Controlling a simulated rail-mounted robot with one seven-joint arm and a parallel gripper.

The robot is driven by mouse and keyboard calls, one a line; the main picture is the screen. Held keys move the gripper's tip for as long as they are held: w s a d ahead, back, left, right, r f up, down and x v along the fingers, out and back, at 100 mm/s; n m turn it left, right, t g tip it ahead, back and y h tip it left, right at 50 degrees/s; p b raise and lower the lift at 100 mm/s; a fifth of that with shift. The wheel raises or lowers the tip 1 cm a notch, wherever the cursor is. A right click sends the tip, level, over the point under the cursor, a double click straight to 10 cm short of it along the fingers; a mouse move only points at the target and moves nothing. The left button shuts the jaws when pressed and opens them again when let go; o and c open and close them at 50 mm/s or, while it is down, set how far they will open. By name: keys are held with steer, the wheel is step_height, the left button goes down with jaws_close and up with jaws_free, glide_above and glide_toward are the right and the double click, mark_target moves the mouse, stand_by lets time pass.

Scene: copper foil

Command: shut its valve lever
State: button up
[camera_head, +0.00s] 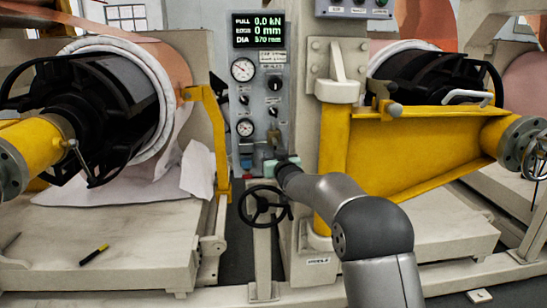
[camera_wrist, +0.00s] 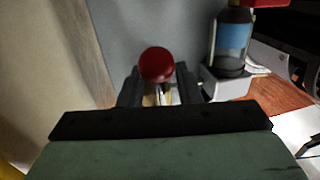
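A red ball knob (camera_wrist: 157,65) on a thin pale stem shows in the wrist view; it looks like the end of the valve lever. The dark fingertips of my gripper (camera_wrist: 158,80) stand on either side of it, with a gap around the stem, so the gripper looks open. I cannot tell whether either finger touches the knob. In the head view my gripper (camera_head: 277,164) is at the lower part of the grey control panel (camera_head: 257,100). The lever is hidden or too small to make out there.
A clear bowl with a blue inside (camera_wrist: 232,42) stands right of the knob. The panel carries two gauges (camera_head: 243,70) and a display (camera_head: 258,30) reading 0.0 kN. A black handwheel (camera_head: 264,205) is below my gripper. Yellow arm brackets (camera_head: 415,150) stand to the right.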

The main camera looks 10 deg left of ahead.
jaws_close()
stand_by(0.3)
steer(key=shift+a+m+b, duration=0.25)
steer(key=shift+m+b, duration=0.2)
steer(key=shift+m, duration=0.15)
steer(key=m+b, duration=0.1)
steer(key=a+m+b, duration=0.1)
steer(key=m, duration=0.1)
steer(key=shift+s+a+r+t, duration=0.1)
steer(key=shift+t, duration=0.3)
steer(key=shift+s+a+r+m+t+b, duration=0.1)
steer(key=shift+a+r+m+t+b, duration=0.15)
steer(key=shift+m, duration=0.35)
steer(key=shift+a+r+m+b, duration=0.1)
steer(key=shift+m+b, duration=0.25)
steer(key=shift+m, duration=0.25)
steer(key=shift+s+a+r+m+t+b, duration=0.1)
steer(key=shift+a+r+m+t+b, duration=0.15)
steer(key=shift+m, duration=0.35)
